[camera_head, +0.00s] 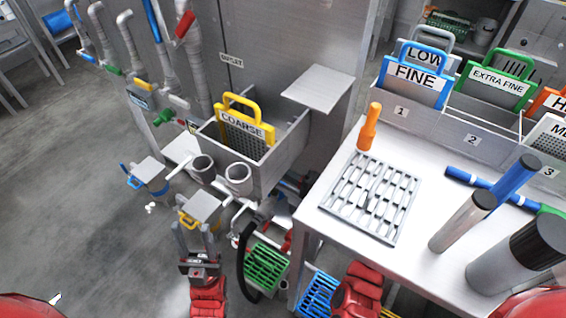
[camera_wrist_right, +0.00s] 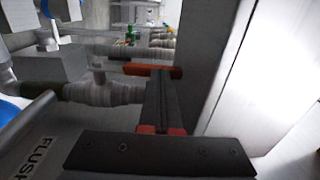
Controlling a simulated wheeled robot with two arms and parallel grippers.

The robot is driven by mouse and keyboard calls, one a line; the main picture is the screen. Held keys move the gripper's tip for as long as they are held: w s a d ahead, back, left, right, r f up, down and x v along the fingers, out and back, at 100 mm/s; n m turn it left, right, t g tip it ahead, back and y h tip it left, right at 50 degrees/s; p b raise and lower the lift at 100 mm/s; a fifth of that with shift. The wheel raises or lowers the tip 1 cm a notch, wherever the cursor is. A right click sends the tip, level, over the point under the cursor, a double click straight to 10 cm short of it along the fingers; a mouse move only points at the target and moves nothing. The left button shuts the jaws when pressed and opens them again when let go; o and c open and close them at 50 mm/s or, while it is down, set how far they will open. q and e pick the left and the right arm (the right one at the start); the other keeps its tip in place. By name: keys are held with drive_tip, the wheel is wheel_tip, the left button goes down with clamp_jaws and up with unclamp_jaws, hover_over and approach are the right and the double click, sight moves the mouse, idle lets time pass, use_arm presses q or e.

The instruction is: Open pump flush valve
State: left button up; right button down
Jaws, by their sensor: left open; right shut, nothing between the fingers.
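In the right wrist view a red-orange lever handle (camera_wrist_right: 134,69) lies crosswise on a grey pipe valve, which I take for the pump flush valve. A label reading "FLUSH" (camera_wrist_right: 34,158) is at the lower left. My right gripper (camera_wrist_right: 160,78) is shut and empty, its dark fingers pointing at the lever; I cannot tell whether they touch it. In the head view the right gripper is hidden by the table. My left gripper (camera_head: 194,236) is open in front of a grey box with a yellow handle (camera_head: 187,219).
The steel table (camera_head: 318,218) holds a grate (camera_head: 372,196), an orange-handled tool (camera_head: 369,127) and cylinders. The sink with the COARSE screen (camera_head: 243,134) stands left of it. A green grate (camera_head: 266,266) and black hose are below.

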drive_tip(key=shift+w+a+r+g+h+p, duration=0.2)
drive_tip(key=shift+a+g+h+p, duration=0.15)
drive_tip(key=shift+p, duration=0.2)
drive_tip(key=shift+d, duration=0.1)
drive_tip(key=shift+d, duration=0.1)
drive_tip(key=v, duration=1.7)
drive_tip(key=shift+s+b, duration=0.15)
drive_tip(key=shift+b, duration=0.2)
drive_tip(key=shift+f, duration=0.15)
